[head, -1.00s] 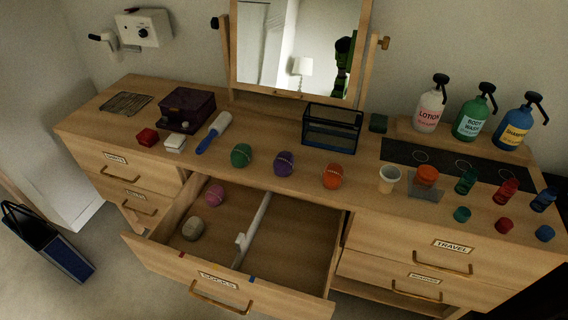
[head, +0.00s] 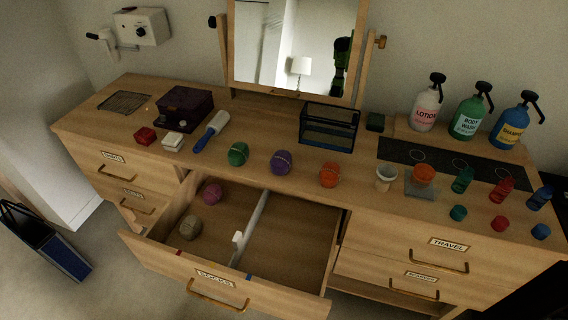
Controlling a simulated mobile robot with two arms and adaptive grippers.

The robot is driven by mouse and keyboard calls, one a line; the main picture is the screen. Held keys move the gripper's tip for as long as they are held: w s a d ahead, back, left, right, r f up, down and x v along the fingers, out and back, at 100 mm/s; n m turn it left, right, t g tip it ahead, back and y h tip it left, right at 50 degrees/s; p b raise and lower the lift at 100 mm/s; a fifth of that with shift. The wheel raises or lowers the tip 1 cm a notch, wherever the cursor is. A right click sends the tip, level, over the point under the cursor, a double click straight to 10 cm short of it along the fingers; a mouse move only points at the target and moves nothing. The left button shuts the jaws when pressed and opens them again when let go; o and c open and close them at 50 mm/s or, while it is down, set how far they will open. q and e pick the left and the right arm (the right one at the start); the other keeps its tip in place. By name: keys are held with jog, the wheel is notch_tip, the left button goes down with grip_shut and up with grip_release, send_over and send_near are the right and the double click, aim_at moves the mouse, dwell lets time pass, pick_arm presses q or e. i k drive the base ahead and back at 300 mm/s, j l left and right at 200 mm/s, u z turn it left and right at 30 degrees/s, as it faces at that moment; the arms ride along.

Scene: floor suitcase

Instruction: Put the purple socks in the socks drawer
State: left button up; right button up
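The purple socks (head: 281,161) are a rolled ball with a light band, on the dresser top between a green sock ball (head: 238,153) and an orange sock ball (head: 329,174). The socks drawer (head: 215,278), labelled SOCKS, is pulled open below them. A white divider (head: 256,226) splits it. Its left compartment holds a pink sock ball (head: 212,194) and a grey-beige sock ball (head: 190,227); its right compartment is empty. Neither of my grippers is in view.
Pump bottles (head: 469,111) and small travel bottles (head: 501,190) fill the right side. A dark blue bag (head: 54,245) is on the floor at left.

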aim_at(297, 279)
jog(key=k+l+z, duration=0.1)
jog(key=l, duration=0.25)
jog(key=k+l, duration=0.3)
jog(key=k+l+z, duration=0.15)
jog(key=l, duration=0.25)
jog(key=k+l, duration=0.2)
jog(key=l, duration=0.2)
jog(key=k+l+z, duration=0.15)
jog(key=l, duration=0.2)
jog(key=k+l, duration=0.15)
jog(key=l, duration=0.25)
jog(key=z, duration=0.05)
